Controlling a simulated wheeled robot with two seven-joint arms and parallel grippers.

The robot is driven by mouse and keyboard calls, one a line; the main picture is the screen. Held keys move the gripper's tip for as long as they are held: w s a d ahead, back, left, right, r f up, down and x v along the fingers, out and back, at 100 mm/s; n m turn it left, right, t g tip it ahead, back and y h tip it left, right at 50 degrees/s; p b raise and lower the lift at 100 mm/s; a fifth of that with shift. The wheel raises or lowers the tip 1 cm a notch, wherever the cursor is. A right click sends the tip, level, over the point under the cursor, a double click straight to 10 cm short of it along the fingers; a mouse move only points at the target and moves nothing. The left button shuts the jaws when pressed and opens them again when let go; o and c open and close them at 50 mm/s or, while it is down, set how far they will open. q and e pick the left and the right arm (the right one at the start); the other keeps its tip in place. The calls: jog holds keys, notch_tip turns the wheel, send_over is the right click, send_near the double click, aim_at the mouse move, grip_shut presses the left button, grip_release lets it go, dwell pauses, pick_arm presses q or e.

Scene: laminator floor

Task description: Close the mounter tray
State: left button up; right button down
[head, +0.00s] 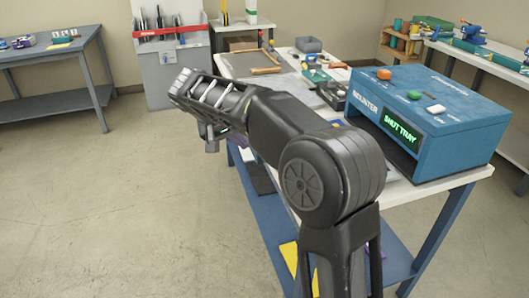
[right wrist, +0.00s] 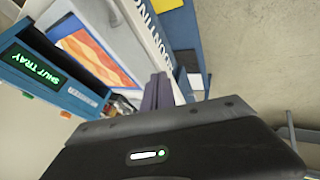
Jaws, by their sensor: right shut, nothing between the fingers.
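The mounter (head: 430,115) is a blue machine on the white table, with a lit display reading "SHUT TRAY". Its tray (right wrist: 110,25) sticks out in the right wrist view, carrying an orange and blue sheet; in the head view my arm hides most of it. My right gripper (head: 211,146) hangs under the far end of my arm, left of the mounter. In the right wrist view its shut, empty fingers (right wrist: 159,92) show near the tray's lettered front edge; whether they touch it I cannot tell. My left gripper is not in view.
The white table (head: 450,183) has a blue lower shelf and holds tools and small boxes behind the mounter. A grey tool stand (head: 172,72) and a blue-grey bench (head: 50,55) stand further back. The floor (head: 120,210) at left is clear.

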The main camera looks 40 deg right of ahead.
jog(key=shift+f, duration=0.1)
jog(key=d+f+p, duration=0.1)
jog(key=d+f, duration=0.7)
jog(key=d, duration=0.1)
jog(key=shift+w+d, duration=0.25)
jog(key=shift+w, duration=0.1)
dwell(0.3)
